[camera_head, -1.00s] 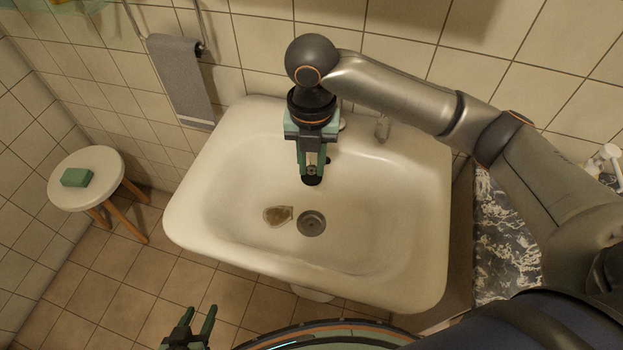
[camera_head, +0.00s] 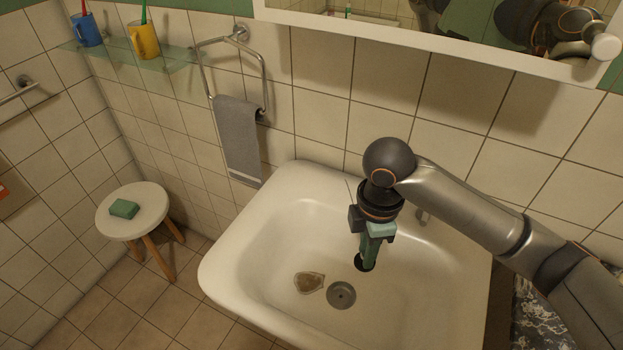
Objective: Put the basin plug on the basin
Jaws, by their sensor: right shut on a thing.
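The white basin (camera_head: 240,262) stands against the tiled wall, with its round grey drain (camera_head: 341,295) in the bottom of the bowl. My right gripper (camera_head: 368,256) points down over the bowl, a little above and to the right of the drain in the picture. It is shut on a small dark thing at its fingertips, which looks like the basin plug (camera_head: 364,266). The fingers partly hide the plug. I cannot tell how high it is above the bowl. My left gripper is out of view.
A brownish patch (camera_head: 309,282) lies in the bowl left of the drain. A stool (camera_head: 150,222) with a green block (camera_head: 124,208) stands at left. A grey towel (camera_head: 238,140) hangs behind. A mirror (camera_head: 460,35) is above; a glass shelf (camera_head: 110,58) holds cups.

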